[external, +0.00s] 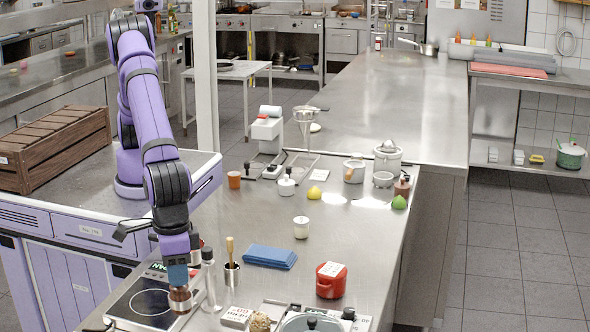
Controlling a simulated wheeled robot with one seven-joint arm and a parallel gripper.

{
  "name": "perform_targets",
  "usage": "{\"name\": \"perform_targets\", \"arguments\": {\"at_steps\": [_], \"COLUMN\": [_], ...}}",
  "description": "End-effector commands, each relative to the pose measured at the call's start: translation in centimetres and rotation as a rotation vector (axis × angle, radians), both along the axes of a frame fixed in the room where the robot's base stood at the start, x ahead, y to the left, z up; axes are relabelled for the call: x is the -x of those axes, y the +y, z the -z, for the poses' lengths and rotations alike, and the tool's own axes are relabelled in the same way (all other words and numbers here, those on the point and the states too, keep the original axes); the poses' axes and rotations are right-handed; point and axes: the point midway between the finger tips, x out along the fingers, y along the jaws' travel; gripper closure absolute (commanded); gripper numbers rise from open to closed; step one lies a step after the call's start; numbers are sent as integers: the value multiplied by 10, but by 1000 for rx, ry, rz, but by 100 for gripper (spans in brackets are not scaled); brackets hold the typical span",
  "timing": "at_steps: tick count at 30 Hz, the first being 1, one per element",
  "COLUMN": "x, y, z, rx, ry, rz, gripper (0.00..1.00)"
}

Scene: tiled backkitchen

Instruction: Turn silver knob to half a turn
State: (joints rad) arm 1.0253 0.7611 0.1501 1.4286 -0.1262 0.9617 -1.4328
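My purple arm reaches down from the left. My gripper (179,285) points down at the right side of a small hob (144,311) with a black glass top and a light ring, at the near left of the steel counter. A small brown, rounded thing (180,299) shows right at the gripper's lower end. I cannot tell whether it is held or only stands behind or below. The fingers are too small and hidden to show whether they are open or shut. I cannot pick out a silver knob with certainty; the arm may cover it.
Close right of my gripper stand a tall clear bottle (209,280) and a small pot with a wooden-handled tool (231,273). A blue cloth (269,256) and a red pot (330,281) lie further right. A wooden crate (55,148) sits at left. The far counter is mostly clear.

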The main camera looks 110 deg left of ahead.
Motion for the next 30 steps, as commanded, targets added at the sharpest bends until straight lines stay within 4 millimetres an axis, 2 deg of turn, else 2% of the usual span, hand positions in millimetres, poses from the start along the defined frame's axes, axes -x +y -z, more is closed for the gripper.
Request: {"name": "perform_targets", "arguments": {"at_steps": [8,14,30], "x": [0,0,-1], "y": [0,0,0], "z": [0,0,-1], "rx": [1,1,2], "ry": [-1,-1,0], "rz": [16,94,564], "gripper": [97,97,97]}}
